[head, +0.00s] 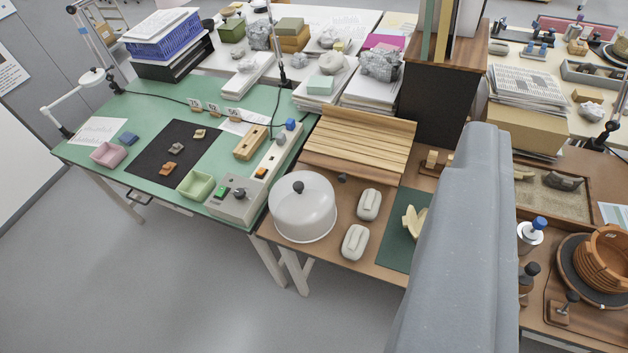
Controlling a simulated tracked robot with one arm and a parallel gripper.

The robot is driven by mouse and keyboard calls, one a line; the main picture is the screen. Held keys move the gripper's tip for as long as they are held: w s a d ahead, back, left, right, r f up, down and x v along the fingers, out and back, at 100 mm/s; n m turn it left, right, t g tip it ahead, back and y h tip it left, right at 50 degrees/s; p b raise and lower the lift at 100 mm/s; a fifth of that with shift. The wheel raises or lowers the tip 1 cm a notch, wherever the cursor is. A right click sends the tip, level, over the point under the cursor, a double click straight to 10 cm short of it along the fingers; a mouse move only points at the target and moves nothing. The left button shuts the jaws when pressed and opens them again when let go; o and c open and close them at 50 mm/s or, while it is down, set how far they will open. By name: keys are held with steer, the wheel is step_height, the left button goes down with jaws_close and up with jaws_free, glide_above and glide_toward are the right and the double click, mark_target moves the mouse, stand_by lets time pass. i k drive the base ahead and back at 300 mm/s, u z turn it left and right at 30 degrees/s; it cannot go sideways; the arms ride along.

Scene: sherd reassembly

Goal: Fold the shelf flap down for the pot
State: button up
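A slatted wooden panel (358,143) stands tilted on the brown table, its lower front edge by a small dark knob (342,178). It may be the shelf flap; I cannot tell for sure. A brown ribbed pot (606,256), open at the top, sits on a dark round stand at the right edge, partly cut off by the frame. My gripper is not in view. A large grey part of my arm crosses the right half and hides part of the table.
A clear dome (303,207) with a black knob and two pale blocks (369,204) stand before the panel. A green table (88,141) holds a control box (240,200) and trays. A dark cabinet (441,100) stands behind. The grey floor at front left is clear.

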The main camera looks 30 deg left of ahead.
mark_target(345, 167)
steer(key=u, duration=0.2)
steer(key=i, duration=1)
steer(key=z, duration=0.05)
